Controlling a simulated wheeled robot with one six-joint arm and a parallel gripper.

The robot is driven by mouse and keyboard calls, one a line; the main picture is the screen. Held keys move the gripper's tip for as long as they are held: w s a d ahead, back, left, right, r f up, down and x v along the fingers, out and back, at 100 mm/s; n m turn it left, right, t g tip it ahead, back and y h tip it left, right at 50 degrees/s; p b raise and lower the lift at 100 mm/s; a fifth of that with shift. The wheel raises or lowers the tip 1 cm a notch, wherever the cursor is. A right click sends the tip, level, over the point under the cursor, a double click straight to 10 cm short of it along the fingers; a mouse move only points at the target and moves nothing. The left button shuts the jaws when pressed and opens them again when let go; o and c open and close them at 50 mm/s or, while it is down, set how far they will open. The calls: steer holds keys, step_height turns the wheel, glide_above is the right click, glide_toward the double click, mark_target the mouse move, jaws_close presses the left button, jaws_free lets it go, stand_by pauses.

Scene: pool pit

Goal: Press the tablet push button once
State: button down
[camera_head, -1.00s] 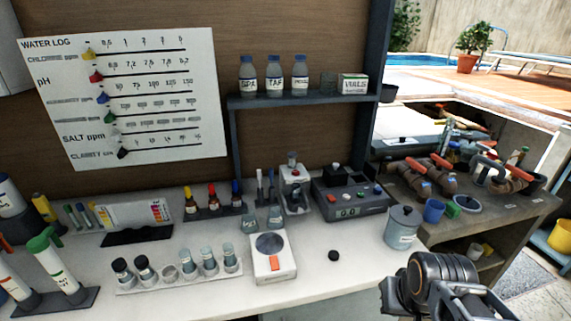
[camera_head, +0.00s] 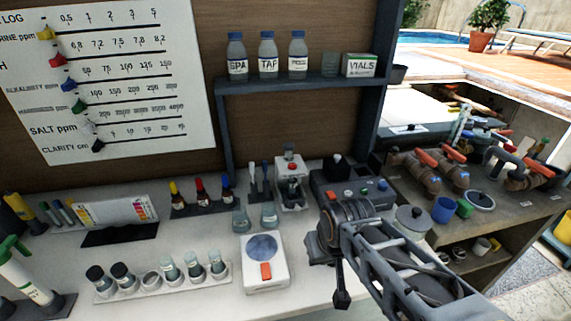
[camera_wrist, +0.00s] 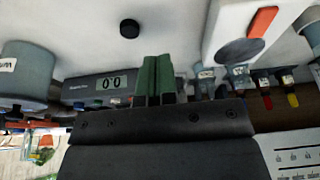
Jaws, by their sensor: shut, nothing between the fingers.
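A small white device with a red part (camera_head: 291,184), which looks like the tablet dispenser, stands at the back of the counter, left of the dark meter. A small red spot shows on its top, but I cannot tell clearly which part is the push button. My gripper (camera_wrist: 153,62) has green fingers, closed together and empty. In the wrist view they point toward the meter (camera_wrist: 82,90), whose display shows zeros. The white device cannot be made out in that view and may be behind the fingers. In the head view my arm hides the fingertips and part of the meter.
A white scale (camera_head: 264,278) lies left of my arm. A black cap (camera_wrist: 130,28) lies on the counter. A grey lidded canister (camera_head: 413,221) stands to the right. Beakers (camera_head: 269,216), dropper bottles (camera_head: 199,190) and a vial rack (camera_head: 160,285) stand to the left.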

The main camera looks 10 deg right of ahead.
step_height(320, 180, up, 15)
steer(key=n+t+y+p, duration=0.2)
steer(key=n+y+p, duration=0.3)
steer(key=n+p, duration=0.85)
glide_above(291, 165)
steer(key=b, duration=0.4)
steer(key=n, duration=0.4)
steer(key=shift+s+r+m, duration=0.1)
steer(key=shift+m, duration=0.15)
step_height(291, 165, down, 8)
steer(key=b, duration=0.3)
steer(key=shift+r, duration=0.1)
steer(key=shift+f+b, duration=0.5)
steer(key=shift+b, duration=0.25)
